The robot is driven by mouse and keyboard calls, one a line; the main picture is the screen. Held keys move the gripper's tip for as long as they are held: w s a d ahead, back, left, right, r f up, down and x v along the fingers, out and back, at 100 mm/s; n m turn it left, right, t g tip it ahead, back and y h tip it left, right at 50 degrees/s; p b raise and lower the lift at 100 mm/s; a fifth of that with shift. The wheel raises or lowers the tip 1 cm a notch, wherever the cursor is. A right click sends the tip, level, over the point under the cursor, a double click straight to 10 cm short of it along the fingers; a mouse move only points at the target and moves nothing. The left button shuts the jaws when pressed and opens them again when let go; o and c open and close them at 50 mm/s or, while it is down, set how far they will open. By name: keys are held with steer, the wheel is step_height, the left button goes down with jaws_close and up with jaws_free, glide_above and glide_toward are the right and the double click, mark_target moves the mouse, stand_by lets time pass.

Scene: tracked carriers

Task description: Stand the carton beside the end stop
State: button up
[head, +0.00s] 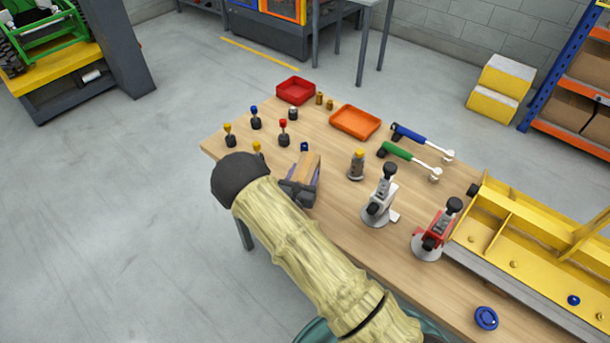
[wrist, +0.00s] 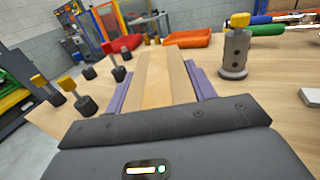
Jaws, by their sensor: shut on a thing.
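A tan carton (wrist: 165,78) is between the purple fingers of my gripper (wrist: 162,88) in the wrist view. In the head view the carton (head: 308,163) shows partly behind my gripper (head: 302,184), over the left part of the wooden table. My gripper is shut on the carton. Whether its underside touches the table is hidden. A grey metal post with a yellow cap (head: 356,166) stands upright to the right of the carton, apart from it; it also shows in the wrist view (wrist: 235,50). I cannot tell which thing is the end stop.
Several dark-based knobs (head: 283,134) stand left of the carton. A red tray (head: 295,91) and an orange tray (head: 355,122) lie behind. Toggle clamps (head: 381,200), two handled tools (head: 407,154) and a yellow frame (head: 505,235) are to the right.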

steer(key=shift+d+f, duration=0.2)
steer(key=shift+f, duration=0.35)
steer(key=shift+f, duration=0.2)
steer(key=o, duration=1.4)
steer(key=shift+o, duration=0.2)
